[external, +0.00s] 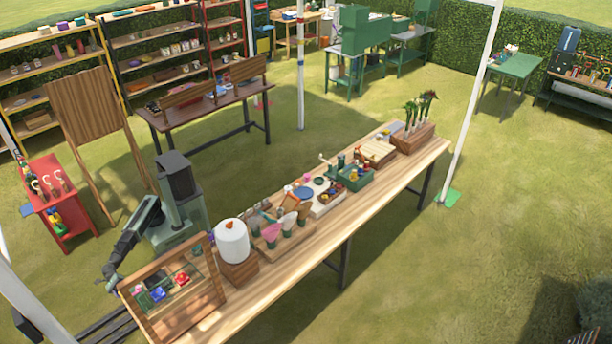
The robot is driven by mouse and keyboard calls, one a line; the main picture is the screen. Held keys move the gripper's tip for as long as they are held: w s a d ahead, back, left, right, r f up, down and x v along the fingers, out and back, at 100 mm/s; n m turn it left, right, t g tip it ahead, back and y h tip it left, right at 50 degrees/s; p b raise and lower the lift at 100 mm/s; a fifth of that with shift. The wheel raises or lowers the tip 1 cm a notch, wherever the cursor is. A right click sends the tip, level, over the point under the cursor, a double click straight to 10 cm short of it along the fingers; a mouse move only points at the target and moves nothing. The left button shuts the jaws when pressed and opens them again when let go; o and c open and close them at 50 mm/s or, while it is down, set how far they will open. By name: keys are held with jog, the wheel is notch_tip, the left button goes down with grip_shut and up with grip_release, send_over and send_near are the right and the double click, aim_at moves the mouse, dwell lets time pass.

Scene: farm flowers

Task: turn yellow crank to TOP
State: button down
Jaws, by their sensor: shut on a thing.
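My gripper (111,284) is small in the external view, low at the far left, beside the left edge of a tilted wooden frame (205,297). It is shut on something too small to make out. I cannot pick out a yellow crank or a TOP mark. The frame stands at the near left end of the long wooden table (292,270). Inside it are small coloured parts, including a blue one (158,295) and a red one (182,279).
A white rounded container (232,241) on a wooden block stands right of the frame. Flowers (270,232), trays and a planter (414,139) line the table. A red stand (58,205) is at left. Open grass lies right of the table.

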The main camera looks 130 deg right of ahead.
dwell(0.3)
jog(key=c, duration=0.9)
grip_release()
jog(key=shift+c, duration=0.2)
jog(key=shift+d, duration=0.1)
jog(key=d, duration=1)
jog(key=shift+d+r, duration=0.2)
jog(key=shift+d, duration=0.15)
